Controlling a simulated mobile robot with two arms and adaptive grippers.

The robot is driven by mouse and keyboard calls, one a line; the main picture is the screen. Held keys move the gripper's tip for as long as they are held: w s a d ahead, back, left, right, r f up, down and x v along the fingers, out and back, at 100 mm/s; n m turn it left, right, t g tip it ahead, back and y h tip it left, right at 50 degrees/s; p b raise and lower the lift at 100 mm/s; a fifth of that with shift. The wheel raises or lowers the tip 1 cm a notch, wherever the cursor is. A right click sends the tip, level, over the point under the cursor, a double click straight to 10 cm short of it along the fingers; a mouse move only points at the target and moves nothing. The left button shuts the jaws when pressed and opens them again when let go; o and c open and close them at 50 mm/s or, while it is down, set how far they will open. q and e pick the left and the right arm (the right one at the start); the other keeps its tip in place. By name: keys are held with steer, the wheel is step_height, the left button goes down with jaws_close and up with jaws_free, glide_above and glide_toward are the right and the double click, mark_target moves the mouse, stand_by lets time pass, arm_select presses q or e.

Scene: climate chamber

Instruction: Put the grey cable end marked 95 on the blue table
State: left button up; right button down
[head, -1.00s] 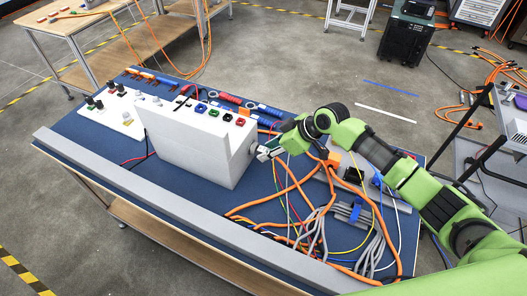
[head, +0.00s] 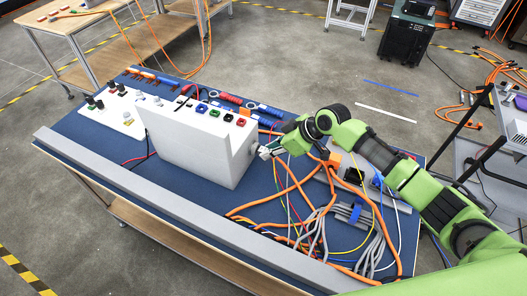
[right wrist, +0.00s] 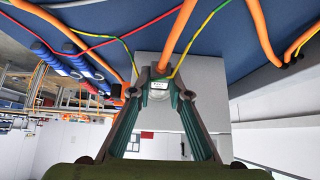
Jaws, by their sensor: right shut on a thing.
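My right gripper (head: 265,152) is beside the right end face of the white box on the blue table (head: 185,207). In the right wrist view, its two teal fingers (right wrist: 158,93) are shut on a grey cable end (right wrist: 157,85) with a small white label. The label's number is too small to read for certain. An orange cable shows right behind the grey end; I cannot tell whether they are joined. In the head view the held end is mostly hidden by the gripper. I cannot tell whether it touches the box. My left gripper is not in view.
The white box (head: 190,145) has coloured sockets on top. Orange, grey and thin coloured cables (head: 300,222) tangle across the table's right part. A grey rail (head: 160,205) runs along the front edge. A strip of blue tabletop in front of the box is clear.

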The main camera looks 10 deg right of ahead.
steer(key=shift+s+d, duration=0.15)
steer(key=shift+d, duration=0.15)
steer(key=shift+s+d+p, duration=0.7)
steer(key=shift+s+d, duration=0.15)
steer(key=shift+d, duration=0.45)
steer(key=shift+s+d, duration=0.1)
steer(key=shift+s+d+p, duration=0.3)
steer(key=shift+s+d, duration=0.25)
steer(key=shift+d, duration=0.2)
steer(key=shift+s+d+p, duration=0.25)
steer(key=shift+s+d, duration=0.25)
steer(key=shift+d, duration=0.25)
